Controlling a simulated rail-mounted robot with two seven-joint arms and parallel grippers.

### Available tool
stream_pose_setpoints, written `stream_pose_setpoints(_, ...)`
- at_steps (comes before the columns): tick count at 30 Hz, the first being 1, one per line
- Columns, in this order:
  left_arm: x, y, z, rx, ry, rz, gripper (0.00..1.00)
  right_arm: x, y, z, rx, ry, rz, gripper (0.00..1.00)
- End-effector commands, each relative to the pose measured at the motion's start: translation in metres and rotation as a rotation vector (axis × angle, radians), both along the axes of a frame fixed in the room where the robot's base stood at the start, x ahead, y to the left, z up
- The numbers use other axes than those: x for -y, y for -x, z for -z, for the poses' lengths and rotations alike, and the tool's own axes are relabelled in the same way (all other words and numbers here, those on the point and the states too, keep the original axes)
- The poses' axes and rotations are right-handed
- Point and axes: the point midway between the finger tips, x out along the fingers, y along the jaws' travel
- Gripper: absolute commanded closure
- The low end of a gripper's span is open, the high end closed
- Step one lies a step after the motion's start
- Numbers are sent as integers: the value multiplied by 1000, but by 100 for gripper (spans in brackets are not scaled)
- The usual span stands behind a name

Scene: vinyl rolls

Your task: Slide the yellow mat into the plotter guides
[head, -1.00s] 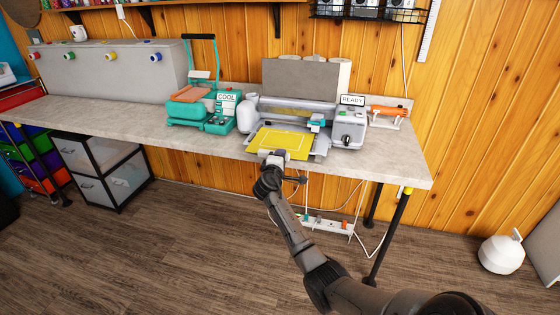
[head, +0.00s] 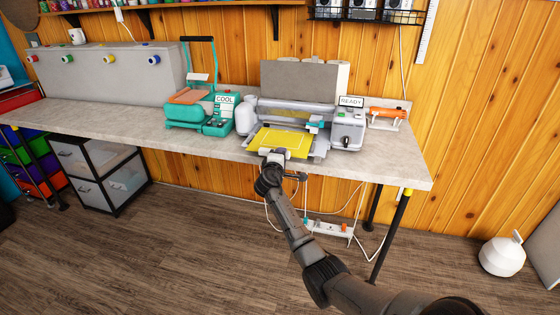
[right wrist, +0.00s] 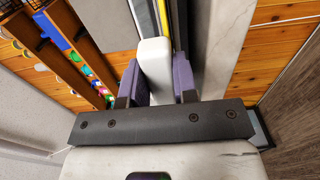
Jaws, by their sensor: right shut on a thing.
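The yellow mat (head: 285,144) lies on the grey plotter's front tray in the head view, its far edge at the plotter opening. Whether its sides sit inside the guides is too small to tell. The plotter (head: 298,112) stands on the workbench. My right gripper (head: 272,154) is at the mat's near edge. In the right wrist view its two purple fingers (right wrist: 161,80) are shut on a white block (right wrist: 154,65), which appears to be the mat's grip. A thin yellow strip shows beyond the block. My left gripper is out of view.
A teal heat press (head: 200,112) with a "COOL" sign stands left of the plotter. A grey box with a "READY" sign (head: 350,101) and an orange tool (head: 385,115) are to the right. The grey bench top (head: 90,110) is clear at the left. Cables hang below.

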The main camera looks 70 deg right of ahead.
Motion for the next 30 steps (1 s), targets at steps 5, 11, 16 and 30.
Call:
stream_pose_setpoints(5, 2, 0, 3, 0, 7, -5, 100, 5, -1, 0, 0, 1, 0, 100)
stream_pose_setpoints(11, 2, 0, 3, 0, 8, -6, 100, 5, -1, 0, 0, 1, 0, 100)
stream_pose_setpoints(16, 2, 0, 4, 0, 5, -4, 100, 5, -1, 1, 0, 1, 0, 100)
stream_pose_setpoints(30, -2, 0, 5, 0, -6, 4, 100, 5, -1, 2, 0, 1, 0, 55)
